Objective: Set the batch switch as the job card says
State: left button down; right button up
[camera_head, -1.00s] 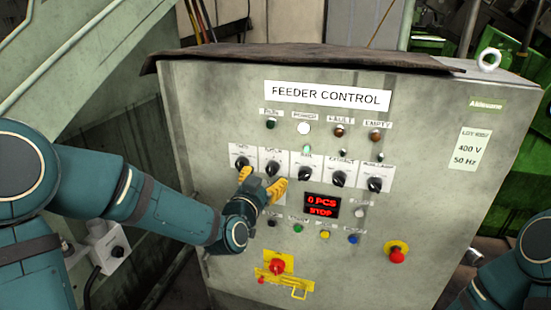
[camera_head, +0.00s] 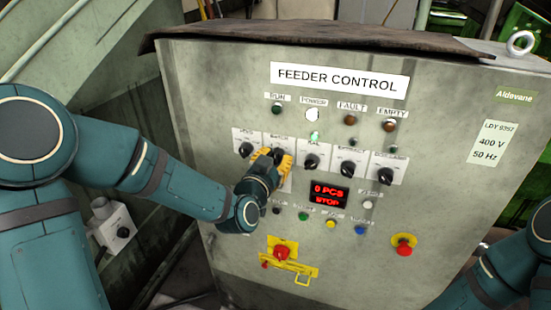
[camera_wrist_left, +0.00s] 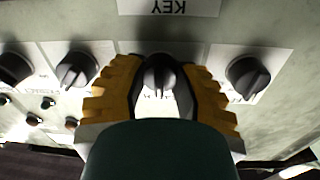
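The grey feeder control cabinet (camera_head: 225,90) has a row of black rotary switches. The second switch from the left (camera_head: 278,154), whose small label seems to read BATCH, sits between the yellow fingers of my left gripper (camera_head: 272,156). In the left wrist view, which shows the panel upside down, this black knob (camera_wrist_left: 158,72) is flanked closely on both sides by the fingers of my left gripper (camera_wrist_left: 160,88), which look closed on it. The small position marks around it are hidden or too small to read. No job card can be made out. My right gripper is out of view.
Neighbouring knobs stand close on both sides, at left (camera_head: 246,150) and right (camera_head: 311,161). Below are a red display (camera_head: 329,195) reading 0 PCS STOP, small buttons, a red switch on yellow (camera_head: 281,252) and a red mushroom button (camera_head: 404,249).

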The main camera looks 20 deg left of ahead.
pick_arm(q)
jog(key=shift+n+b, duration=0.7)
jog(key=shift+b, duration=0.3)
jog(key=shift+n+b, duration=0.5)
jog(key=shift+n, duration=1.2)
jog(key=shift+r+n+t+y, duration=0.1)
jog(key=shift+n+t+y, duration=0.2)
jog(key=shift+n, duration=2)
jog(key=c, duration=0.6)
grip_release()
